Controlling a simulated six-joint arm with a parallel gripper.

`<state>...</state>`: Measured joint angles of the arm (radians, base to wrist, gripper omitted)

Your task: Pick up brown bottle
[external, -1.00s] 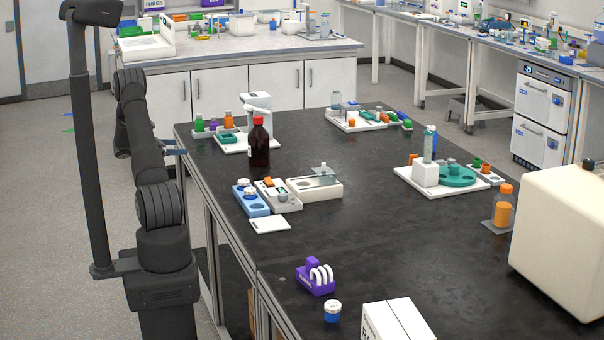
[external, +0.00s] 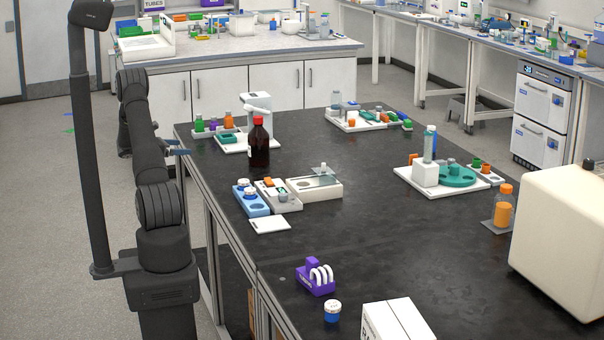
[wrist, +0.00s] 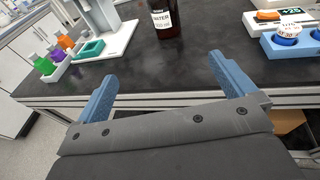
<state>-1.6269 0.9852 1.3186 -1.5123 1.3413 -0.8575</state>
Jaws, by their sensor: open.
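The brown bottle (external: 259,145) has a red cap and a white label. It stands upright on the black bench near its left edge, in front of a white device. In the wrist view the lower part of the bottle (wrist: 165,20) shows at the top, with its cap out of frame. My gripper (external: 184,152) is at the left edge of the bench, left of the bottle and apart from it. In the wrist view my gripper (wrist: 164,72) has its two blue fingers spread wide with nothing between them, and the bottle lies beyond them.
A white tray (external: 232,145) with green, purple and orange small bottles stands behind the bottle. A blue holder (external: 252,204) and grey and white trays stand in front of it. The bench edge (wrist: 150,97) runs below my fingers. The bench right of the bottle is clear.

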